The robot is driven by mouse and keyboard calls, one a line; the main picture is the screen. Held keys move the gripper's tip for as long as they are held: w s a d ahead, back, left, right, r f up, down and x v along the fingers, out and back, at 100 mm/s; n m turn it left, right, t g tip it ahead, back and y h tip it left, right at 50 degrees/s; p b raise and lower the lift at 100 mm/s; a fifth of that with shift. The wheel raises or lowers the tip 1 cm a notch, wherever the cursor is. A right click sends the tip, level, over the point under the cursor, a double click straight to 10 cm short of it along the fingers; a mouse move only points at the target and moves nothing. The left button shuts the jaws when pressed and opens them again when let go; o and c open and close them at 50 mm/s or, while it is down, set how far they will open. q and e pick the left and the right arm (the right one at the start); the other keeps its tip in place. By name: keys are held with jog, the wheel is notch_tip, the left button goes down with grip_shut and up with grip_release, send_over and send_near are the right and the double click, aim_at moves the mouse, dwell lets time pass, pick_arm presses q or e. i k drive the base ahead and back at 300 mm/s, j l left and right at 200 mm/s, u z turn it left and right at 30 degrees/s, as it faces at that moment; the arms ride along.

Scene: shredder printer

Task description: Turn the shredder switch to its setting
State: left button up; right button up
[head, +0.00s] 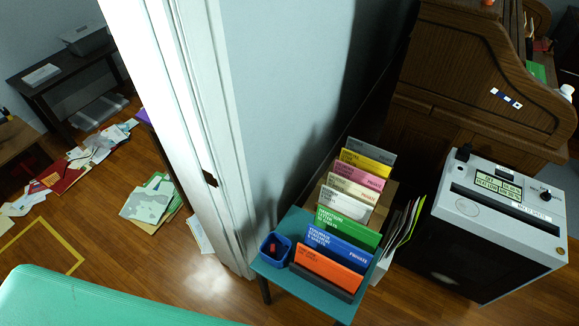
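The shredder (435,203) stands on the floor at the right, with a light grey top and a dark front, turned at an angle. A small round black knob (546,196), apparently the switch, sits at the right of its top; its setting is too small to read. A black part (464,152) stands up at the top's back left corner. Pale label plates (499,184) and a long dark slot (500,208) lie between them. Neither of my grippers is in view.
A teal table (268,268) left of the shredder holds upright coloured folders (345,230) and a blue bin (275,249). A wooden desk (470,70) stands behind the shredder. A wall edge (200,130) divides the room. Papers (150,200) litter the left floor.

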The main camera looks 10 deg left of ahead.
aim_at(545, 197)
jog(key=l, duration=0.7)
jog(key=k+l+z, duration=0.1)
jog(key=l, duration=0.65)
